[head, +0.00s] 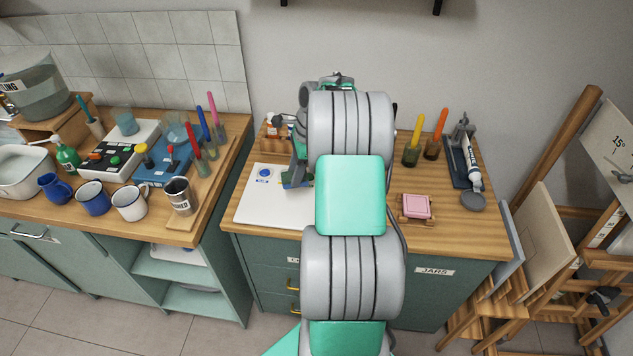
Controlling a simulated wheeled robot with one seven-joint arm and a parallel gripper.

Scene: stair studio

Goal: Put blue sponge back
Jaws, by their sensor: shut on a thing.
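My arm reaches forward over the wooden counter and hides much of its middle. My gripper (297,177) is low at the left of the arm, over the right part of a white board (257,209). It is shut on a small blue thing (286,183), which looks like the blue sponge; only a sliver of it shows. I cannot tell whether the sponge touches the board. A pink sponge-like block (416,205) sits on a small wooden rack (417,221) right of the arm.
A blue round spot (264,173) marks the board. A gap separates the two counters. Wooden easels (560,240) stand far right.

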